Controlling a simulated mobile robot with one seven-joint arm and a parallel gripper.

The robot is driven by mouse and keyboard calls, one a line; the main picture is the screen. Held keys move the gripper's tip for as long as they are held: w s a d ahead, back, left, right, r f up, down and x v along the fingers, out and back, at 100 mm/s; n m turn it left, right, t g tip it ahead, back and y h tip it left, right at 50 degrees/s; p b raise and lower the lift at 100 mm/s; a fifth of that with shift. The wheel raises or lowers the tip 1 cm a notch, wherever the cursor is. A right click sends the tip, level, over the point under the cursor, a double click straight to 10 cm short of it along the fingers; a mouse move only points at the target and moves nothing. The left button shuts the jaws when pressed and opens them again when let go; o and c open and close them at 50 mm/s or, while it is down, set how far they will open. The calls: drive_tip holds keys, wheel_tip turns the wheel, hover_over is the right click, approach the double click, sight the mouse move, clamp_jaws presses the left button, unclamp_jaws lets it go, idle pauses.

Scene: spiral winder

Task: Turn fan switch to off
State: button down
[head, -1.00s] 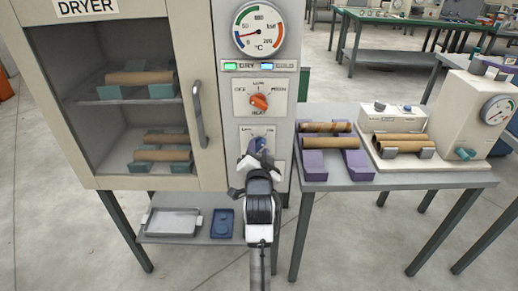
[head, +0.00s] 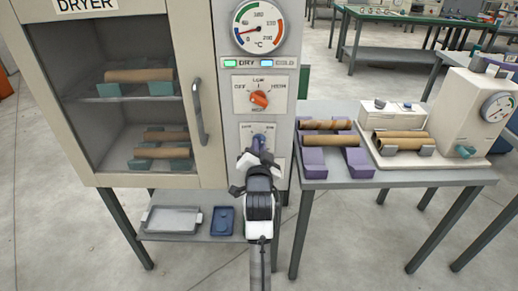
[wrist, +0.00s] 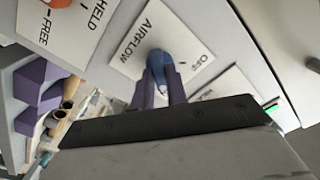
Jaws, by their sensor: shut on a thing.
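The fan switch is a blue knob (head: 259,140) on a white plate low on the dryer's front panel. In the wrist view the blue knob (wrist: 157,62) sits on the plate lettered AIRFLOW and OFF. My gripper (head: 260,153) is in front of the panel at the knob. In the wrist view the two purple fingers of my gripper (wrist: 160,80) are closed on either side of the knob. The fingers hide part of the knob and plate, so I cannot tell exactly which mark it points to.
The orange heat knob (head: 259,98) and temperature gauge (head: 259,27) are above on the panel. The dryer door handle (head: 199,112) sticks out at left. A table (head: 340,183) with purple stands and brown tubes stands close on the right. Trays lie on the lower shelf (head: 190,236).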

drive_tip(key=shift+n+b, duration=1.05)
drive_tip(key=shift+n, duration=6.55)
drive_tip(key=c, duration=1.4)
unclamp_jaws()
drive_tip(key=shift+s, duration=0.1)
